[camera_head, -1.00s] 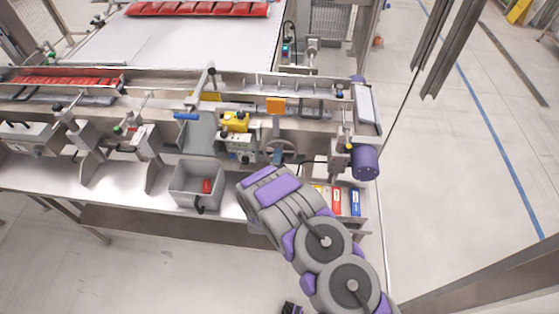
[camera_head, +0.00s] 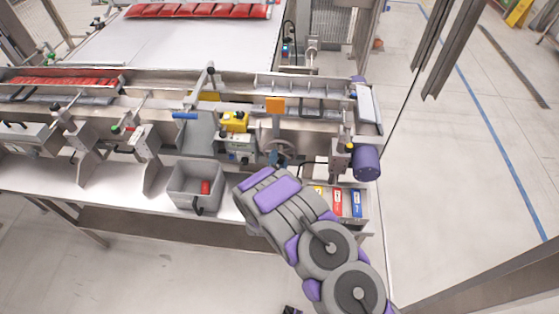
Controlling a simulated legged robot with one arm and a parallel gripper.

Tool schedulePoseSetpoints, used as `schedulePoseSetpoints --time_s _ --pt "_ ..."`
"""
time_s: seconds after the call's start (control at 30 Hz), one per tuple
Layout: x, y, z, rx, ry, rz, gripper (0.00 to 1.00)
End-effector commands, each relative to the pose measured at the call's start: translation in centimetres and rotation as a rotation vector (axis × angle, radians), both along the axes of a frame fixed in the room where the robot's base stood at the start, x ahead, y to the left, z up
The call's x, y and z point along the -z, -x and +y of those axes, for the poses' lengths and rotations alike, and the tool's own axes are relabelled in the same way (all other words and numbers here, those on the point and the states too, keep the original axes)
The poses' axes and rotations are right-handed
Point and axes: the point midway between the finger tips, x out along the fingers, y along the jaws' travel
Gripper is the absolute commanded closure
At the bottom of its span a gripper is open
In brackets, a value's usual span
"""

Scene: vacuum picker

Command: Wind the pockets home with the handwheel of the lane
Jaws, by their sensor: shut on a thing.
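The handwheel (camera_head: 286,150), a small grey spoked wheel, stands on the front of the machine's right section. A blue part (camera_head: 273,158) shows at its lower left. My arm reaches up from the bottom right, and its grey and purple end (camera_head: 262,186) is just below the wheel. My gripper is shut on the handwheel, but its fingertips are mostly hidden by my own arm. The lane (camera_head: 305,86) with its row of thin dividers, the pockets, runs behind the wheel. An orange tag (camera_head: 275,105) stands above the wheel.
A grey bin (camera_head: 183,183) holding a red item stands left of my arm. Small red and blue boxes (camera_head: 347,201) lie right of it. A purple motor drum (camera_head: 366,163) ends the machine at right. A yellow block (camera_head: 235,122) sits left of the wheel.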

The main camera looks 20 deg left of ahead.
Motion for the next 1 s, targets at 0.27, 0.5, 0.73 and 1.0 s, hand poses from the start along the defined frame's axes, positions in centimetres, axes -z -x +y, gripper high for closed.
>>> schedulePoseSetpoints --time_s 0.27,0.5,0.73,1.0 --pt "0.65 0.46 0.39 -0.014 0.011 0.012 0.84" --pt "0.63 0.42 0.25 -0.011 0.010 0.012 0.39" --pt "0.23 0.27 -0.13 -0.005 0.004 0.006 0.28" --pt "0.01 1.22 -0.55 -0.004 0.002 0.004 0.28"
